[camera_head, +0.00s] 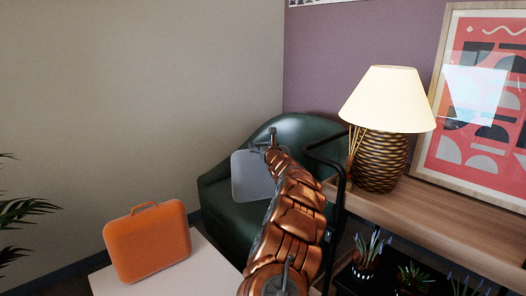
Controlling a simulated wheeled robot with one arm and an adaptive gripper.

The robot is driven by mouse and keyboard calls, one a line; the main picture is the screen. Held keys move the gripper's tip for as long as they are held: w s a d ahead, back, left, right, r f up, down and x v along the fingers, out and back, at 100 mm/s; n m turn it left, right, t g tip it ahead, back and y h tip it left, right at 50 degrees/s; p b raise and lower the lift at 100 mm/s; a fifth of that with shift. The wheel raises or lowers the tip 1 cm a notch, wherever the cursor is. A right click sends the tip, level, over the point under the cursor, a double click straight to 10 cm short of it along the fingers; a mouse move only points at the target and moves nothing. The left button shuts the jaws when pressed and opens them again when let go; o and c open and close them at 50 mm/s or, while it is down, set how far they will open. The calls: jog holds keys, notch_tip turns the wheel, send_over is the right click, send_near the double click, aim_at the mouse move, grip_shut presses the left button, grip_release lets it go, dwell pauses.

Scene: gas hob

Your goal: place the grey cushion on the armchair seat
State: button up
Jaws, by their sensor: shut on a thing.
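The grey cushion (250,178) is a flat, rounded square held upright in front of the armchair. My gripper (270,142) is at its upper right edge and shut on it. My copper-coloured arm reaches up from the bottom of the view and covers the cushion's right side. The dark green armchair (215,200) stands in the corner behind the cushion. Its seat is partly hidden by the cushion and my arm. I cannot tell whether the cushion touches the seat.
An orange case (148,243) stands on a white surface (215,262) at the lower left. A wooden sideboard (450,215) with a lamp (385,125) is at the right, with a black rail beside my arm. Potted plants (366,262) sit below. A leafy plant (20,210) is at the left edge.

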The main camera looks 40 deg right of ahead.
jog(key=shift+w+d+f, duration=0.2)
jog(key=shift+w+d, duration=1.1)
jog(key=shift+d, duration=0.25)
notch_tip(320, 180, down, 4)
jog(key=shift+r+b, duration=0.1)
jog(key=shift+b, duration=0.95)
jog(key=o, duration=1.7)
jog(key=shift+c, duration=0.2)
jog(key=shift+r, duration=0.15)
